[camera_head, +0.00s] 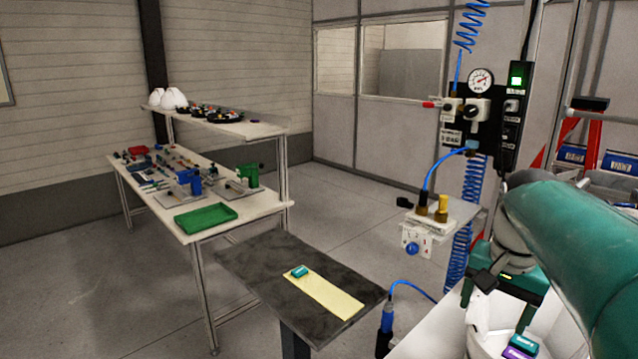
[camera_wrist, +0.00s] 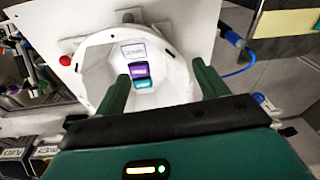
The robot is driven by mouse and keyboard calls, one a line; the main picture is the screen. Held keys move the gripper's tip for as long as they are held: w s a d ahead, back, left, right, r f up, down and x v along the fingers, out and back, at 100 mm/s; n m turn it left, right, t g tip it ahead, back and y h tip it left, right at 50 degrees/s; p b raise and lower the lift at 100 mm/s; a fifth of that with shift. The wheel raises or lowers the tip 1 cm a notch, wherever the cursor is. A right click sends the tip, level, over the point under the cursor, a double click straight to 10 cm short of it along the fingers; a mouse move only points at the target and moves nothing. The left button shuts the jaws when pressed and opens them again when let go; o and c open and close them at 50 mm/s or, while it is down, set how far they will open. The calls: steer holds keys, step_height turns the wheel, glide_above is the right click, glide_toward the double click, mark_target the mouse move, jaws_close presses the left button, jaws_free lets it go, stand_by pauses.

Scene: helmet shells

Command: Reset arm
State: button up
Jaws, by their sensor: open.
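My arm reaches in from the right of the head view, and my gripper (camera_head: 493,279) hangs over a white shell (camera_head: 478,322) on a white surface. In the wrist view, the two green fingers of my gripper (camera_wrist: 160,71) stand wide apart with nothing held between them. Beyond them lies the open white shell (camera_wrist: 102,57). A purple block (camera_wrist: 139,70) and a teal block (camera_wrist: 142,84) sit inside it, below a small white label (camera_wrist: 133,50).
A post with a gauge (camera_head: 480,79) and blue hoses stands close to my arm.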

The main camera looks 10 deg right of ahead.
steer(key=s+a+f+n+t, duration=0.2)
steer(key=s+a+f+n, duration=0.1)
steer(key=a, duration=0.5)
steer(key=s+a+f+n+t, duration=0.2)
steer(key=s+a+f+n, duration=0.2)
steer(key=a, duration=0.5)
steer(key=shift+s+f+n+y, duration=0.2)
steer(key=shift+s+n+y, duration=0.1)
steer(key=shift+s+n, duration=0.8)
